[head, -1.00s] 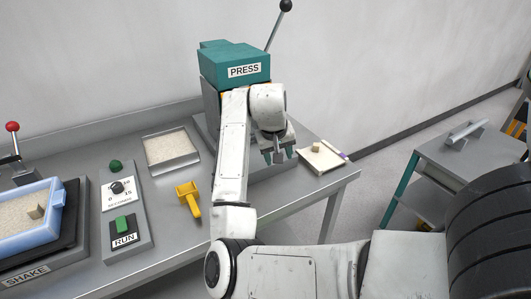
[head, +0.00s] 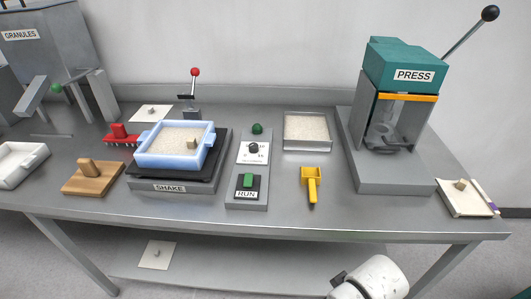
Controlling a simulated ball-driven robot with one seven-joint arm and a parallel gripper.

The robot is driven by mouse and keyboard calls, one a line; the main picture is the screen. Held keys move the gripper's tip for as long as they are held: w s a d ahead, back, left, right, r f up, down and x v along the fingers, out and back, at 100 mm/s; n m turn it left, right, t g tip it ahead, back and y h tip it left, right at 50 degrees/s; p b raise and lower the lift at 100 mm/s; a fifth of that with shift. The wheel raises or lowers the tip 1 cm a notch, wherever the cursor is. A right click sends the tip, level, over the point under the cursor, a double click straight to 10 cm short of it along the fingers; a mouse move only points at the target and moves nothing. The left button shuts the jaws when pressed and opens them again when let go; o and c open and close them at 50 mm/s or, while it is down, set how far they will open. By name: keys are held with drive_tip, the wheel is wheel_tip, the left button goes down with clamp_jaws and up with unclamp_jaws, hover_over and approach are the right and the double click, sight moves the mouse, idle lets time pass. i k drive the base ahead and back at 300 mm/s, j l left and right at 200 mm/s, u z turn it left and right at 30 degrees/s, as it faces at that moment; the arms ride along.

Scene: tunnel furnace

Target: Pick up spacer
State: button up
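No thing is labelled as the spacer, and I cannot tell for certain which one it is. A small tan block (head: 460,184) sits on a white plate (head: 455,204) at the right end of the table, beside the press. Another small block (head: 192,144) sits in the granules inside the blue tray (head: 172,160) on the shaker. Small pieces also lie on a white square behind the red tool and on one on the lower shelf. My gripper is out of view; only a white part of my arm shows at the bottom.
The press (head: 400,68) stands at the right with its lever raised. A granule tray (head: 307,146), yellow scoop (head: 311,182), control panel (head: 247,205), red comb-like tool (head: 121,137) and wooden block with a knob (head: 92,184) are on the table. The table's front strip is clear.

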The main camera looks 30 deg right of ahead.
sight(191, 142)
drive_tip(key=i+j+z, duration=0.1)
drive_tip(key=j, duration=0.25)
drive_tip(key=i+j+z, duration=0.1)
drive_tip(key=j, duration=0.3)
drive_tip(key=i+j+z, duration=0.1)
drive_tip(key=i+j, duration=0.15)
drive_tip(key=j, duration=0.15)
drive_tip(key=i+j+z, duration=0.1)
drive_tip(key=j, duration=0.3)
drive_tip(key=i+j+z, duration=0.1)
drive_tip(key=j, duration=0.3)
